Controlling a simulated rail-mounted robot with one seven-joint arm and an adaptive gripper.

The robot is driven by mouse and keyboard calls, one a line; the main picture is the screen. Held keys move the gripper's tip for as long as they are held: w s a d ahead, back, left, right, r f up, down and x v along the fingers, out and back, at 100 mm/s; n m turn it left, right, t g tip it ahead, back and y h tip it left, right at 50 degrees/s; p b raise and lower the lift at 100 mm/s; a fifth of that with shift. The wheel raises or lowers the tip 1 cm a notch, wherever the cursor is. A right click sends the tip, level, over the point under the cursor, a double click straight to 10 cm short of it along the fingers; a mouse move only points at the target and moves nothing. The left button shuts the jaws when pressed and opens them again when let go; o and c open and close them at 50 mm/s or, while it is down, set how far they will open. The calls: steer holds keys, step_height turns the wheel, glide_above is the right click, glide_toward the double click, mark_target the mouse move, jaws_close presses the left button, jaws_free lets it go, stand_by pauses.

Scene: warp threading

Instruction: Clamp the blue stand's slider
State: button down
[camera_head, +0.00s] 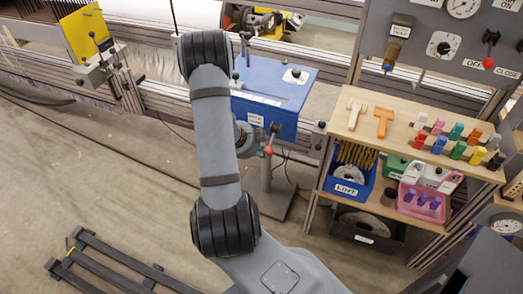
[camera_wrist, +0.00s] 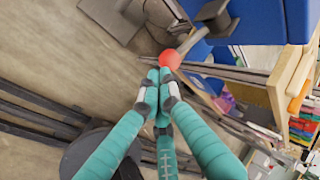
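The blue stand (camera_head: 285,92) is a box on a post, right of my arm in the head view; part of it shows in the wrist view (camera_wrist: 258,22). A lever with a red ball knob (camera_head: 268,151) sits at its front lower side. In the wrist view the red ball (camera_wrist: 169,59) lies right at my fingertips, on a grey arm from a dark bracket (camera_wrist: 214,15). My gripper (camera_wrist: 160,76) has its teal fingers together, just below the ball; I cannot tell whether they touch it. My arm hides much of the gripper in the head view. I cannot make out the slider clearly.
A wooden shelf (camera_head: 345,125) with coloured pieces, a blue LINT bin (camera_head: 348,190) and a pink basket (camera_head: 422,204) stands at the right. A yellow-plated stand (camera_head: 84,35) is at upper left. A dark slatted pallet (camera_head: 105,265) lies on the floor; floor between is open.

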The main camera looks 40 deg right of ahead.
steer(key=s+a+f+p+v, duration=0.1)
steer(key=p+v, duration=0.3)
steer(key=v, duration=0.9)
steer(key=shift+a, duration=0.4)
steer(key=shift+f, duration=0.15)
steer(key=d+b+x, duration=0.1)
steer(key=x, duration=0.5)
steer(key=w+d+r+b+x, duration=0.1)
steer(key=b+x, duration=0.1)
steer(key=x, duration=0.5)
steer(key=shift+d+r, duration=0.15)
steer(key=shift+r, duration=0.2)
